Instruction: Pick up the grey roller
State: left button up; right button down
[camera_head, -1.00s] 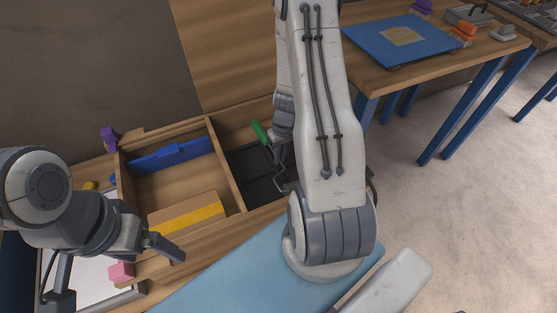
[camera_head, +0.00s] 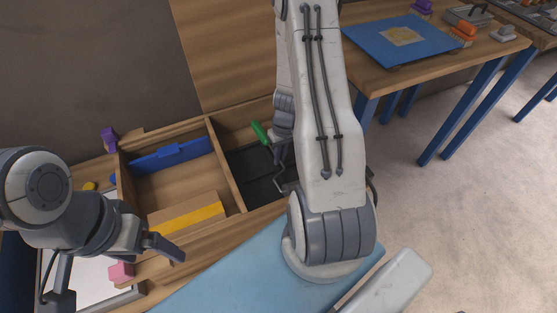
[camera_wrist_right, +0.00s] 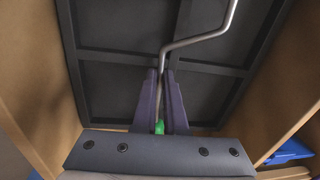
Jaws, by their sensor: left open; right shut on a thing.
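A roller with a green handle (camera_head: 259,132) and a bent metal rod (camera_wrist_right: 200,40) is at the dark tray (camera_head: 252,168) in the right compartment of the wooden box. My right gripper (camera_wrist_right: 162,74) is shut on the roller's rod, in front of the green handle, which shows between its fingers in the right wrist view. In the head view this gripper (camera_head: 279,156) is partly hidden by my own arm. The roller's head is out of the wrist view and I cannot make it out in the head view.
A wooden divider (camera_head: 226,165) separates the dark tray from a compartment with a blue tool (camera_head: 172,155) and a yellow-edged block (camera_head: 187,214). A pink block (camera_head: 121,271) lies near my left gripper. A table with a blue board (camera_head: 385,50) stands at the back right.

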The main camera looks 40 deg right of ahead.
dwell(0.7)
notch_tip(320, 180, up, 10)
jog(key=p, duration=0.2)
jog(key=shift+p, duration=0.3)
notch_tip(320, 180, up, 6)
jog(key=a+h+p, duration=0.1)
jog(key=h+p, duration=0.2)
jog(key=shift+r+m+g, duration=0.2)
jog(key=shift+m+g, duration=0.1)
jog(key=shift+g, duration=0.1)
jog(key=shift+w, duration=0.1)
dwell(0.3)
notch_tip(320, 180, down, 13)
jog(key=b, duration=1.1)
jog(key=shift+r+b, duration=0.1)
jog(key=shift+b, duration=0.3)
